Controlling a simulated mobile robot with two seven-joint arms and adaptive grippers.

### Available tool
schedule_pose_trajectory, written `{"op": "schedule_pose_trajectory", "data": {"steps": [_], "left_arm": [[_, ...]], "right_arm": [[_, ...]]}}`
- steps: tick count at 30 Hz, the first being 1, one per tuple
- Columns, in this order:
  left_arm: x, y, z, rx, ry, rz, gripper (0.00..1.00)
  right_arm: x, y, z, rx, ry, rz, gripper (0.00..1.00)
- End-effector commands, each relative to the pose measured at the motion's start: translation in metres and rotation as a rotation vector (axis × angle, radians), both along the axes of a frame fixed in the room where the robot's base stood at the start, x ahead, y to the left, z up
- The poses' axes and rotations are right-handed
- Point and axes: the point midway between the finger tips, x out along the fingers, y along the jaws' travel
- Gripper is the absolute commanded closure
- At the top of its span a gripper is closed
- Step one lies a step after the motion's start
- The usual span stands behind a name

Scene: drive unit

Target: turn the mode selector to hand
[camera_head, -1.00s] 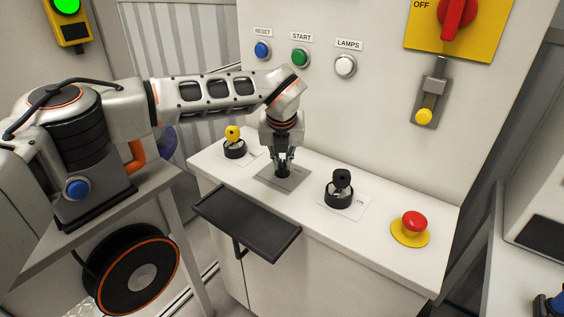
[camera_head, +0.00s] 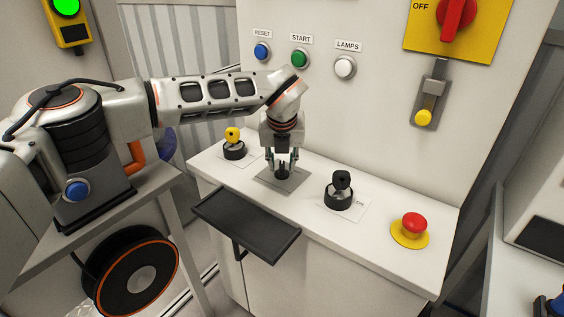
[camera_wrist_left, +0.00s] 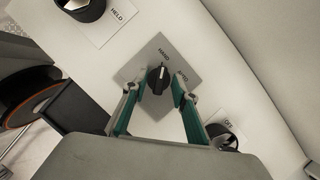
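The mode selector (camera_wrist_left: 157,79) is a small black knob on a square grey plate (camera_wrist_left: 145,62) marked HAND and AUTO. In the wrist view its white pointer line points up towards the HAND mark (camera_wrist_left: 164,54). In the head view the selector (camera_head: 283,172) sits on the white desk between two black key switches. My left gripper (camera_head: 283,165) points down over it. Its green-sided fingers (camera_wrist_left: 152,98) are spread apart on both sides of the knob, with gaps visible, so it is open. My right gripper is not in view.
A red emergency button (camera_head: 413,222) is further right. A black tray (camera_head: 247,222) juts out in front. A white wall panel with buttons rises behind.

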Motion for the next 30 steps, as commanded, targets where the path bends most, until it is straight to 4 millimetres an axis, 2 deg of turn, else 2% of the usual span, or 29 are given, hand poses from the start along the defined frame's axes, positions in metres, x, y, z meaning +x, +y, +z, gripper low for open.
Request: {"op": "schedule_pose_trajectory", "data": {"steps": [5,12,18,24,30], "left_arm": [[-0.006,0.000,0.019,-0.001,-0.004,-0.001,0.72],[-0.025,0.000,0.064,-0.001,-0.005,-0.001,0.72],[-0.038,0.000,0.095,0.000,-0.003,0.001,0.72],[-0.045,0.000,0.109,-0.001,-0.001,0.000,0.72],[-0.045,0.000,0.111,-0.001,-0.001,0.001,0.72]], "right_arm": [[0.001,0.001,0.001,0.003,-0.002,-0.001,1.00],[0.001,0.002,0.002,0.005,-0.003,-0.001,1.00],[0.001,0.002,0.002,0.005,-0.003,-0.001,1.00],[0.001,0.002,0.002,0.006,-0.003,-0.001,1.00],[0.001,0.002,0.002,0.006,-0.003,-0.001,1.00]]}}
